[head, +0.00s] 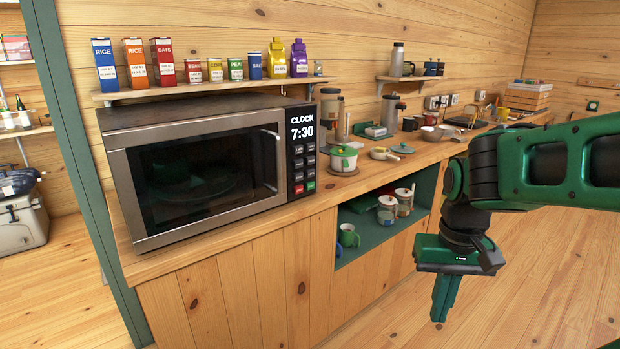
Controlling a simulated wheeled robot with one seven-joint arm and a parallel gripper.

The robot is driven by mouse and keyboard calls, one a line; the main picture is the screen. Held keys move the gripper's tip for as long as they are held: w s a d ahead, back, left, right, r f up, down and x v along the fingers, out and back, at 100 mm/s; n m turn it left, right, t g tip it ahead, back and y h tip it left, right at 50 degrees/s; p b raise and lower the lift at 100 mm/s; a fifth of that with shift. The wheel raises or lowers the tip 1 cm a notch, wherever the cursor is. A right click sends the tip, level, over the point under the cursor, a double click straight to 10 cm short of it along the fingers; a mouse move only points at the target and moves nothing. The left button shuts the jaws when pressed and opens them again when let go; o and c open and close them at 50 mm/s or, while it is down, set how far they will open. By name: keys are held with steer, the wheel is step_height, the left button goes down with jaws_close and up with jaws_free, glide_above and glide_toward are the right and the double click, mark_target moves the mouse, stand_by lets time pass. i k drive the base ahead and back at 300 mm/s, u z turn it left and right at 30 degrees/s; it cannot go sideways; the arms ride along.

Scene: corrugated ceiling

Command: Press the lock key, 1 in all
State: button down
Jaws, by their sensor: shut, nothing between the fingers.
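A microwave (195,170) with a silver frame and dark window stands on the wooden counter, its door shut. Its control panel (303,155) is on the right side, with a display (302,132) reading "CLOCK 7:30". Below are several dark keys in two columns, with a red key (298,189) and a green key (311,186) at the bottom. The key labels are too small to read, so I cannot tell which is the lock key. My gripper (444,298) is shut and empty, pointing down in front of the counter, well right of and below the panel.
A white pot (343,158) with a green lid stands just right of the microwave. A shelf (210,88) above holds several boxes and bags. An open cubby (385,215) below the counter holds jars and mugs. Free floor lies in front of the cabinet.

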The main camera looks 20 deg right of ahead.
mark_target(309, 173)
steer(key=k, duration=1.3)
steer(key=u, duration=0.55)
steer(key=i, duration=1.7)
steer(key=z, duration=0.7)
